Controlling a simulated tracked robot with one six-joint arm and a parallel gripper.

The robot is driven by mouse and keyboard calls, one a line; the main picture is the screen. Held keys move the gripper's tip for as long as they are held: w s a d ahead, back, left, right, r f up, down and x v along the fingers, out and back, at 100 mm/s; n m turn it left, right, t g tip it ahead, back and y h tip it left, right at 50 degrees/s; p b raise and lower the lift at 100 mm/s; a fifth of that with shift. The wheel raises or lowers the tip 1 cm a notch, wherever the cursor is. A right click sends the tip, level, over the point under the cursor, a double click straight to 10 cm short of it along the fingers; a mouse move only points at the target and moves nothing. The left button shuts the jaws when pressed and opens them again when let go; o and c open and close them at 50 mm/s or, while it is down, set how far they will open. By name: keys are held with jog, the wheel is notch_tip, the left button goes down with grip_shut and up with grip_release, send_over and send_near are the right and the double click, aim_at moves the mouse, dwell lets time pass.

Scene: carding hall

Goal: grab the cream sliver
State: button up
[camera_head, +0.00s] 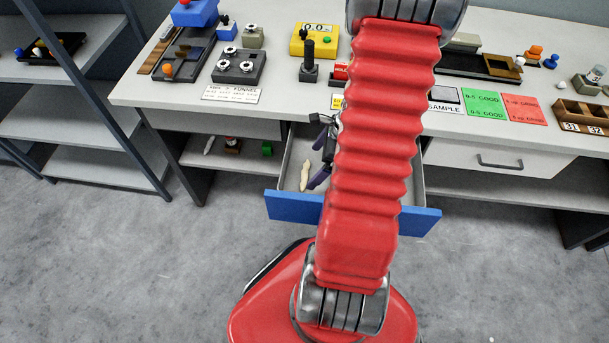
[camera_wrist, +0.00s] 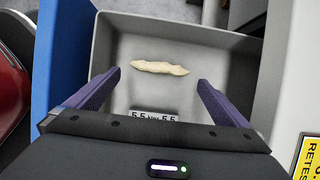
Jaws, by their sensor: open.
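The cream sliver (camera_wrist: 160,67) is a pale, slightly lumpy strip with tapered ends, lying on the floor of an open drawer. It also shows in the head view (camera_head: 305,175), left of my red arm. The drawer (camera_wrist: 205,30) has grey walls and a blue front (camera_head: 292,206). My gripper (camera_wrist: 150,88) is open, with two purple fingers spread over the drawer. My arm hides much of the drawer in the head view.
The drawer walls stand close around the fingers. The white bench top (camera_head: 150,90) above holds a yellow counter box (camera_head: 315,40) and several fixtures. A shelf rack (camera_head: 75,120) stands at left.

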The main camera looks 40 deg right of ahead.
aim_at(305, 173)
jog(key=shift+w+a+f, duration=0.1)
jog(key=shift+f, duration=0.1)
jog(key=shift+x, duration=2.5)
jog(key=shift+w+a+r, duration=0.1)
jog(key=shift+w+a, duration=0.05)
jog(key=shift+c, duration=0.5)
jog(key=c, duration=0.6)
